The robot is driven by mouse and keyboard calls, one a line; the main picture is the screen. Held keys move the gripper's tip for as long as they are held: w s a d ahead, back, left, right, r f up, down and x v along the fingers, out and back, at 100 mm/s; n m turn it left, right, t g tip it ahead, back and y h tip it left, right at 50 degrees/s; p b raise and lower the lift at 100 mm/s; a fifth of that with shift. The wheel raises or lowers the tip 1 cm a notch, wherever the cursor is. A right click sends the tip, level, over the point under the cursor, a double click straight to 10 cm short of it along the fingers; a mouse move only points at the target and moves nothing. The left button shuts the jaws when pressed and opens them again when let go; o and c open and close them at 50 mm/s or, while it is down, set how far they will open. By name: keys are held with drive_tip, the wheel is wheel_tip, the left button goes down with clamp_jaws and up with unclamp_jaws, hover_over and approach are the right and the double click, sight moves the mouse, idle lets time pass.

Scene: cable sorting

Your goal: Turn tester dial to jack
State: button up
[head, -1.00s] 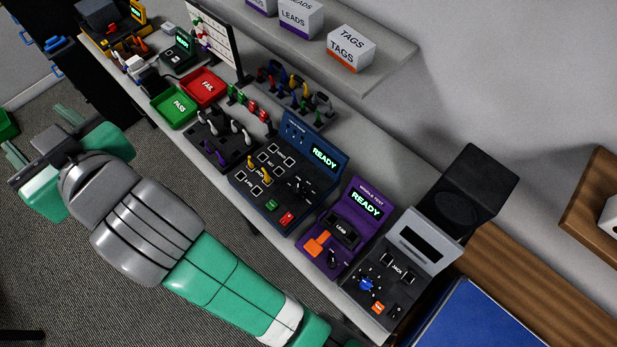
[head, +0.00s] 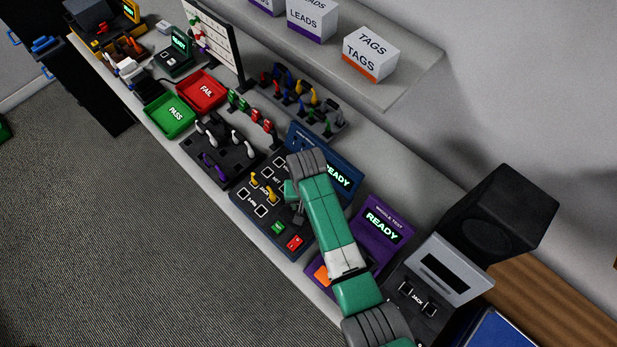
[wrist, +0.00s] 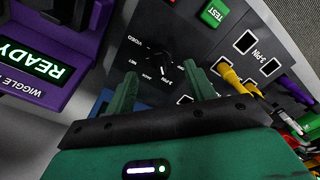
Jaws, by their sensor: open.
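The dark blue tester (head: 243,221) with a lit READY screen stands on the bench in the head view. My gripper (head: 297,205) hangs over its right part and hides most of the dial there. In the wrist view the black round dial (wrist: 162,62) shows on the tester panel, with small white labels around one side. My gripper (wrist: 158,74) is open, its two green fingers apart, one on each side of the dial in the picture. I cannot tell whether they touch it. The dial's exact setting is too small to read surely.
A purple wiggle tester (head: 382,222) stands close at the right, partly behind my arm. Yellow plugs (head: 268,191) are at the tester's jack sockets. A green TEST button (wrist: 214,12) is near the dial. Green PASS (head: 170,116) and red FAIL (head: 203,91) trays are farther left.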

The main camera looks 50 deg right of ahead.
wheel_tip(320, 180, down, 5)
drive_tip(key=shift+r, duration=0.15)
drive_tip(key=c, duration=1)
drive_tip(key=shift+m, duration=0.4)
drive_tip(key=m, duration=0.3)
drive_tip(key=shift+w+r+m+p, duration=0.1)
drive_tip(key=shift+m+p, duration=0.2)
drive_tip(key=shift+p, duration=0.1)
drive_tip(key=shift+m+p, duration=0.3)
drive_tip(key=shift+m, duration=2)
